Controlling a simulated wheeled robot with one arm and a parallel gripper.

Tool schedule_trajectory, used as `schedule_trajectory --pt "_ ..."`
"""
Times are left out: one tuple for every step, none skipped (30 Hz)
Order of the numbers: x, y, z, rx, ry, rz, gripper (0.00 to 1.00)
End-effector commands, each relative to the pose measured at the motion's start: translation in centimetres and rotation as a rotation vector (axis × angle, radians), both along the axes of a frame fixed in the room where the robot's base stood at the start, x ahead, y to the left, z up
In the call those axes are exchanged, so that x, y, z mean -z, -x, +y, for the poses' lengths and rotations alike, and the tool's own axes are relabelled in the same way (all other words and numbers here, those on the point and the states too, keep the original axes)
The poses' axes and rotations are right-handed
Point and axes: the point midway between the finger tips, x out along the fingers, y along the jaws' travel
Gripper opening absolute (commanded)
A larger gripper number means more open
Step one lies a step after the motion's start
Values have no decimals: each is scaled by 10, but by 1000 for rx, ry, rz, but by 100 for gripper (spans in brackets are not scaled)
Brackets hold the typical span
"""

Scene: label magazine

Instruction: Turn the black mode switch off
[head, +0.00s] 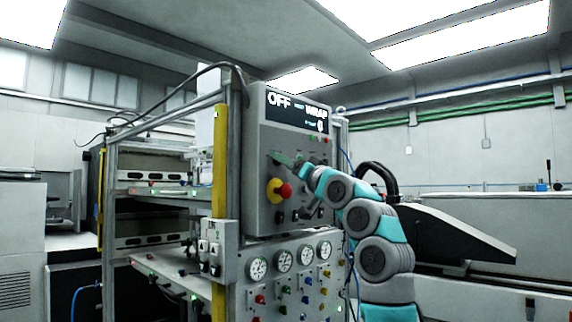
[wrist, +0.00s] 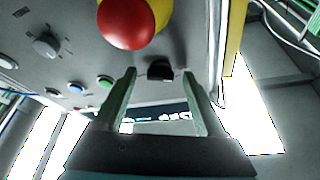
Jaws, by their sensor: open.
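The grey control panel (head: 252,205) has a display (head: 297,108) at its top reading OFF and WRAP. My gripper (head: 281,158) is at the panel face, above the red and yellow emergency button (head: 283,190). In the wrist view, my gripper (wrist: 160,86) is open, with one finger on each side of a small black switch (wrist: 160,71), which I take to be the mode switch. I cannot tell whether the fingers touch it. The red button (wrist: 127,24) is close beside it in that view. In the head view the switch is not clear behind my gripper.
More black knobs (head: 280,216) sit low on the panel. Below is a gauge panel (head: 290,262) with coloured buttons. A yellow post (head: 220,160) stands left of the panel. In the wrist view, a grey knob (wrist: 46,46) and coloured buttons (wrist: 76,89) lie to the left.

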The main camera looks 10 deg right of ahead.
Motion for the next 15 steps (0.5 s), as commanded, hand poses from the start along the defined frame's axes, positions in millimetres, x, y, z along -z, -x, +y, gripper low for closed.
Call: schedule_trajectory --pt "0 0 0 0 0 0 73" --pt "0 0 0 0 0 0 73" --pt "0 0 0 0 0 0 73" --pt "0 0 0 0 0 0 73" --pt "0 0 0 0 0 0 73" --pt "1 1 0 0 0 0 73" --pt "1 1 -1 0 0 0 73" --pt "1 2 -1 0 0 0 73" --pt "2 3 -2 0 -1 -1 73" --pt "3 5 -3 0 -1 -1 73" --pt "4 6 -4 0 -1 -1 73" --pt "6 9 -6 0 -2 -1 73" --pt "7 11 -7 0 -2 -1 73" --pt "8 13 -9 0 -3 -1 73" --pt "10 18 -10 0 -1 -2 73"
